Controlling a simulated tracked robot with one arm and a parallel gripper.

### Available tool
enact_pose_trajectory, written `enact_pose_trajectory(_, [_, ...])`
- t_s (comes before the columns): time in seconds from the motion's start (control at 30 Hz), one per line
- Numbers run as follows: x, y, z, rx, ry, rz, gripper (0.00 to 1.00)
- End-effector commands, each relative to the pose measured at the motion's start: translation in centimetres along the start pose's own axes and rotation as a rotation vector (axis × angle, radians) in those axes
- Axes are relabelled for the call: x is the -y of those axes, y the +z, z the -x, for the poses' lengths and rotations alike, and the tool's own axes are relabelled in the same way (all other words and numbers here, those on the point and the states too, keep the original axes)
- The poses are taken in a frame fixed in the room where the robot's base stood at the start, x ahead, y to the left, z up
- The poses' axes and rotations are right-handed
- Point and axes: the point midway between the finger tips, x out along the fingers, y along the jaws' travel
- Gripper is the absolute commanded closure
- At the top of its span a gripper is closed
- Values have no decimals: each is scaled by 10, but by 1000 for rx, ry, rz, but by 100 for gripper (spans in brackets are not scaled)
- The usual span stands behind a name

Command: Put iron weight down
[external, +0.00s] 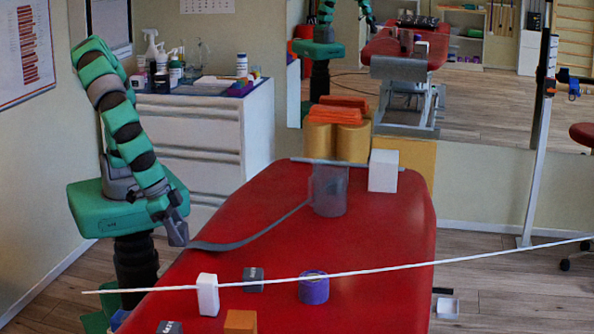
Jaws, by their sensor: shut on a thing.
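My gripper (174,218) is at the left edge of the red treatment table (380,262), pointing down. It is shut on the end of a grey strap (245,239), which runs from the jaws across the table toward a grey translucent cylinder (329,190). A dark grey block with pale marking, which looks like an iron weight (253,280), rests on the table, apart from my gripper. A second similar dark block (169,327) lies at the near edge, cut off by the frame. The exact grip is small and partly hidden.
A white cord (420,265) crosses the view over the near half of the table. A white upright block (207,295), purple roll (313,288) and orange block (240,321) stand nearby. A white box (383,170) stands at the far end. The table's right side is clear.

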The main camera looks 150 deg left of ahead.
Motion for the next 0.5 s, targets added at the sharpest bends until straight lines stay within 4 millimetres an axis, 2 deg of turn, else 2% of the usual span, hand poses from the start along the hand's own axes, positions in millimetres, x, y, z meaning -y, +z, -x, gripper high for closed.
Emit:
enact_pose_trajectory(0.2, [19, 11, 9, -1, 2, 0, 98])
enact_pose_trajectory(0.5, [26, 15, 10, 0, 1, 0, 98])
